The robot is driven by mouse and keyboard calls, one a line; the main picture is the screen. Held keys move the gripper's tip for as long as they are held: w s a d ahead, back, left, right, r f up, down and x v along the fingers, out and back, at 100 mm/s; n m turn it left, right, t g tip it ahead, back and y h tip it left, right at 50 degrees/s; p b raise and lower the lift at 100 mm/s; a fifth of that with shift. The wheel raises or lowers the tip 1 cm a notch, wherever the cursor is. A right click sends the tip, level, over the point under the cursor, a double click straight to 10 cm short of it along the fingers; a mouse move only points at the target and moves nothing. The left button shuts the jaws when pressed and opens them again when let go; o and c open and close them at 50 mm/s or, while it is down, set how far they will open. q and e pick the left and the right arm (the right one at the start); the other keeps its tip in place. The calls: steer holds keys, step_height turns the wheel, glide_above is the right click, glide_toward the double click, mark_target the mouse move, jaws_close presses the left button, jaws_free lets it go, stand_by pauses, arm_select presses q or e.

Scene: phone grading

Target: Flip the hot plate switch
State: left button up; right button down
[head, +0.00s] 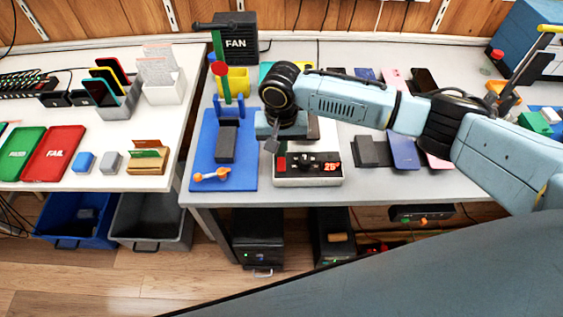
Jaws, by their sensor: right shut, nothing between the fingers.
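The hot plate (308,182) is a white-based unit on the right-hand table, with a dark front panel and a red display (331,167) that seems to read 25. Small controls show on the panel, but which one is the switch and how it is set are too small to tell. My right gripper (272,146) is shut and empty. It points down at the hot plate's back left corner, just left of and above the panel in the picture. My right wrist and forearm hide part of the hot plate's top. My left gripper is not in view.
A blue mat (238,178) with a dark block (226,142) and an orange-ended tool (211,175) lies left of the hot plate. A red-and-green post (220,69) and a black fan box (236,36) stand behind. Dark phones (366,151) lie to the right.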

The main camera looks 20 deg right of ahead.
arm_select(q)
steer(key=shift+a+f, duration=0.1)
arm_select(e)
steer(key=shift+f, duration=0.4)
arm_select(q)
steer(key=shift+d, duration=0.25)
arm_select(e)
steer(key=shift+f, duration=0.2)
steer(key=shift+f, duration=0.15)
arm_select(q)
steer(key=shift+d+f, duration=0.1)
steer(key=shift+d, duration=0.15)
